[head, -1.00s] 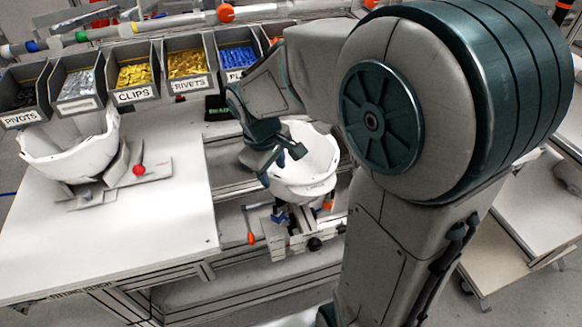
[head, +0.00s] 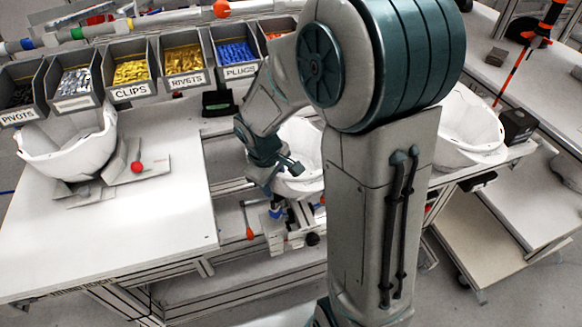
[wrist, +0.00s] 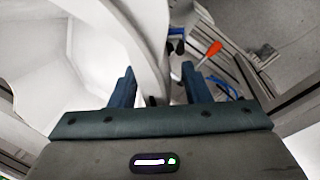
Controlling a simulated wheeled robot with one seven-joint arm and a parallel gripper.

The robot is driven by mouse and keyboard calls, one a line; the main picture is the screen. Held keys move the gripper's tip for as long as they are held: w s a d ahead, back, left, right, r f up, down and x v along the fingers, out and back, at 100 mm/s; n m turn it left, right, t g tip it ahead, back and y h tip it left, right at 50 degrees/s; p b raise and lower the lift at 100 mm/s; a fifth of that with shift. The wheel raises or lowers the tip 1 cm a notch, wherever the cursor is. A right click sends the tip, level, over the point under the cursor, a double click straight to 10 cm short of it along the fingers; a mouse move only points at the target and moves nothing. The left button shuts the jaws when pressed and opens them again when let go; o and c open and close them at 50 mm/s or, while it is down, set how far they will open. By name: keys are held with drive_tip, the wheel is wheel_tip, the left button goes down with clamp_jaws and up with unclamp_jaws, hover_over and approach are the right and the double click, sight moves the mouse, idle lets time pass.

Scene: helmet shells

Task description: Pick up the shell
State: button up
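A white helmet shell (head: 300,145) sits open side up in a fixture (head: 290,230) at mid-picture in the head view, partly hidden by my arm. My gripper (head: 281,180) is at its near-left rim, pointing down. In the wrist view the shell (wrist: 90,45) fills the upper left, and its rim wall comes down between the two fingers of my gripper (wrist: 160,88). The fingers are apart, with a visible gap between the right finger and the wall. Whether the left finger touches the shell I cannot tell.
Another white shell (head: 70,150) rests on a stand on the left table (head: 150,225). A third shell (head: 470,125) is at right beside a dark box (head: 517,125). Labelled parts bins (head: 130,75) line the back. An orange-handled lever (wrist: 212,50) is near the right finger.

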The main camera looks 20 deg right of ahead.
clamp_jaws()
drive_tip(key=shift+r, duration=0.15)
